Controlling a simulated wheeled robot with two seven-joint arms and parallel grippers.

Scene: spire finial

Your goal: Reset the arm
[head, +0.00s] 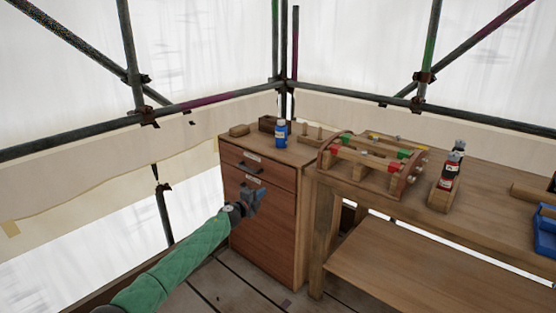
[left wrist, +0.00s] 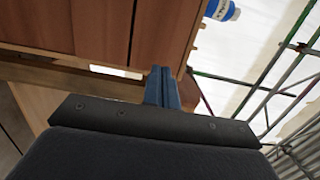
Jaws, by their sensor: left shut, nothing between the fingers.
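My left arm comes in from the lower left in a green sleeve. My left gripper (head: 254,200) is in front of the wooden cabinet (head: 262,228), beside its upper door area and below the drawer handle. In the left wrist view the blue fingers (left wrist: 162,88) are together, with nothing between them. I cannot tell from the head view whether the gripper touches the cabinet front. My right gripper is not in view.
A blue bottle (head: 281,134) stands on the cabinet top. The workbench (head: 468,207) to the right bears a wooden rack (head: 370,160), bottles in a holder (head: 440,195) and a blue bin (head: 545,234). Scaffold poles and white sheeting enclose the place. Space left of the cabinet looks free.

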